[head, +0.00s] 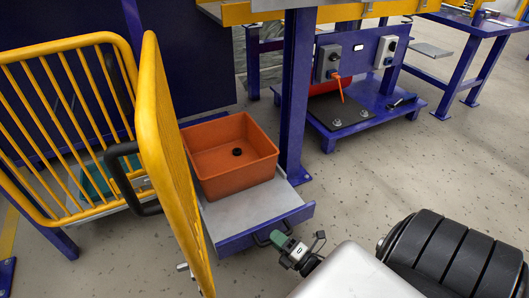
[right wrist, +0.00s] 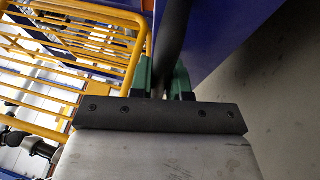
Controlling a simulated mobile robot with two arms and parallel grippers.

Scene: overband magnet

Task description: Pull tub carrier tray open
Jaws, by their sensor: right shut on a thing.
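The tub carrier tray (head: 232,216) is a flat grey plate with a blue front, low down beside the blue post in the head view. It sticks out past the post. An orange tub (head: 225,183) stands upright on it with a small dark spot on its floor. My right gripper (head: 277,241), with green fingertips, is at the dark bar handle (head: 261,240) on the tray's front. In the right wrist view the handle (right wrist: 174,35) runs between the fingertips (right wrist: 163,82), and the gripper is shut on it.
A yellow barred gate (head: 165,140) with a black handle stands open close to the tray's left side. A blue post (head: 295,95) rises at the tray's back right. A blue stand with switch boxes (head: 329,62) is behind. The speckled floor to the right is mostly clear.

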